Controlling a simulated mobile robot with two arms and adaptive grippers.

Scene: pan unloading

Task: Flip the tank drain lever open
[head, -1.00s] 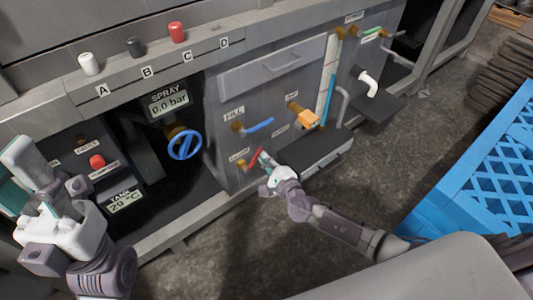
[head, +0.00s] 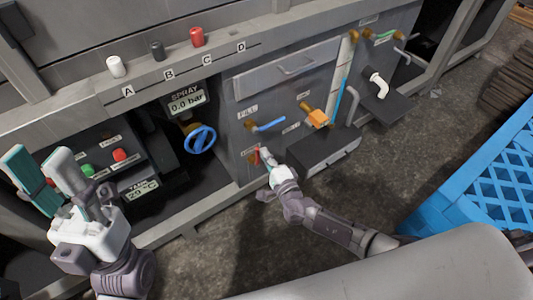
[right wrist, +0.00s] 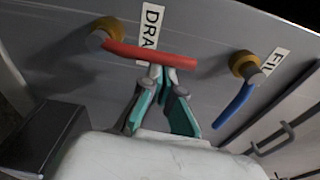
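The red drain lever (head: 257,155) is on the grey front panel, below the blue fill lever (head: 268,125). In the right wrist view the red lever (right wrist: 150,54) runs sideways from its brass pivot, across the "DRA..." label. My right gripper (head: 267,160) is at this lever. In the right wrist view its fingertips (right wrist: 163,72) come together right at the lever's side; the lever crosses over the tips, not visibly clamped between them. Contact seems likely, but the exact touch is hard to see. My left gripper (head: 38,158) is open and empty at the left.
A blue valve wheel (head: 200,139) and spray display (head: 187,102) sit left of the levers. An orange-handled valve (head: 317,118) and dark box (head: 325,150) are to the right. A blue crate (head: 480,185) stands on the floor at right.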

